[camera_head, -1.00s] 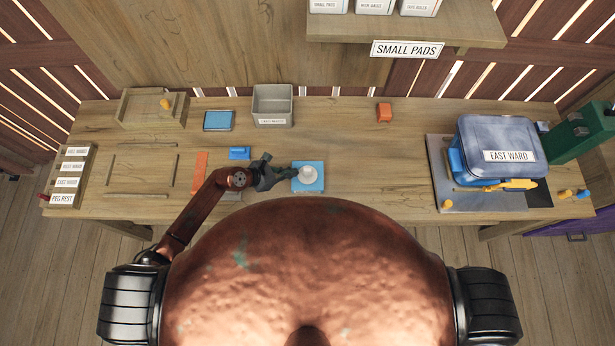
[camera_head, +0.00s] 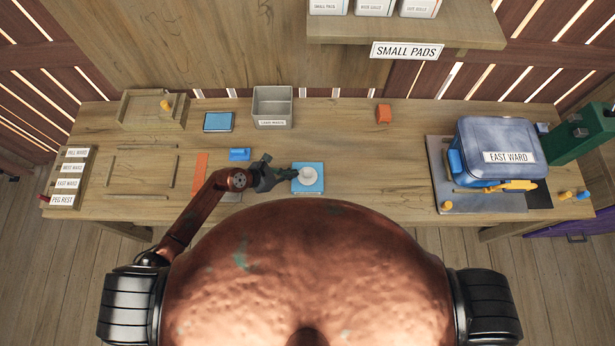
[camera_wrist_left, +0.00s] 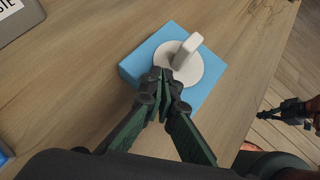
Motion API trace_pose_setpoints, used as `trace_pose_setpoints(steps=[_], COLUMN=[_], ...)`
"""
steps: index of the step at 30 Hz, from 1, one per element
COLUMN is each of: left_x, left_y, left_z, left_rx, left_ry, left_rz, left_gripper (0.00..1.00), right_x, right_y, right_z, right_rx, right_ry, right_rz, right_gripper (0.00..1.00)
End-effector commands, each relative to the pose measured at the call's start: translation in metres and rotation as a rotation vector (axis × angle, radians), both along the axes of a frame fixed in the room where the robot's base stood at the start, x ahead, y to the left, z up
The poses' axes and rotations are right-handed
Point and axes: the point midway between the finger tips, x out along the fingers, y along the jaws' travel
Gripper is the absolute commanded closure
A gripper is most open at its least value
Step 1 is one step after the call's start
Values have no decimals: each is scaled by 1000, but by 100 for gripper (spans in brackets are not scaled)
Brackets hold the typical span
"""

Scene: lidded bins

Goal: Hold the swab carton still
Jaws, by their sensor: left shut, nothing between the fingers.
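A blue square box (camera_head: 310,188), which I take to be the swab carton, sits on the bench near its front edge. A white round piece with an upright tab (camera_head: 308,175) is on its top. The box also shows in the left wrist view (camera_wrist_left: 140,68), with the white disc and tab (camera_wrist_left: 187,52) on it. My left gripper (camera_head: 290,176) is shut and empty, its fingertips at the near edge of the white disc; I cannot tell whether they touch it. A dark gripper, seemingly my right one (camera_wrist_left: 292,112), shows over the floor in the left wrist view; its jaws are unclear.
A grey open bin (camera_head: 272,122) and a blue-topped tray (camera_head: 218,122) stand behind. A small blue block (camera_head: 239,154) and an orange strip (camera_head: 200,172) lie left. A blue "EAST WARD" container (camera_head: 497,150) stands right. The bench between is mostly clear.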

Motion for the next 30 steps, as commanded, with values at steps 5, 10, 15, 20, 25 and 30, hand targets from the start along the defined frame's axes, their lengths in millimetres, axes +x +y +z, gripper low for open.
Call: trace_pose_setpoints(steps=[5,10,15,20,25,30], left_x=[0,0,0,0,0,0], left_y=[0,0,0,0,0,0], left_z=[0,-1,-4,-7,-6,-7], left_rx=[0,0,0,0,0,1], left_ry=[0,0,0,0,0,0], left_rz=[0,0,0,0,0,0], left_gripper=[100,100,100,100,100,100], right_x=[0,0,0,0,0,0], right_y=[0,0,0,0,0,0], right_z=[0,-1,-3,-6,-5,-6], right_rx=[0,0,0,0,0,0], right_ry=[0,0,0,1,1,1], right_rz=[0,0,0,0,0,0], right_gripper=[100,100,100,100,100,100])
